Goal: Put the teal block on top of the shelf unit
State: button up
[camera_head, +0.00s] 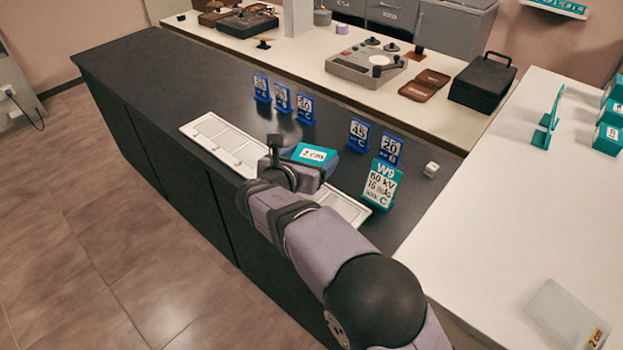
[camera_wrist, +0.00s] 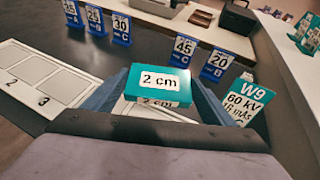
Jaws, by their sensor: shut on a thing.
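The teal block (camera_head: 315,153) has a white "2 cm" label on its top. My gripper (camera_head: 305,167) is shut on it, above the dark counter and the white numbered tray (camera_head: 211,128). In the wrist view the block (camera_wrist: 160,78) sits level between the two blue-grey fingers of my gripper (camera_wrist: 160,97), its label facing up. No shelf unit can be made out for sure. A white ledge (camera_head: 540,6) with a teal item on it is cut off at the top right edge.
Several blue number cards (camera_head: 304,108) stand behind the tray. A teal W9 card (camera_head: 381,184) and a small white cube (camera_head: 431,169) are to the right.

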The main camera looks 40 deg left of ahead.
jog(key=shift+f, duration=3.4)
jog(key=shift+f, duration=0.1)
jog(key=shift+f, duration=0.15)
jog(key=o, duration=1.1)
jog(key=shift+s, duration=0.1)
jog(key=shift+o, duration=0.5)
jog(key=shift+b+v, duration=0.65)
jog(key=shift+v, duration=2.9)
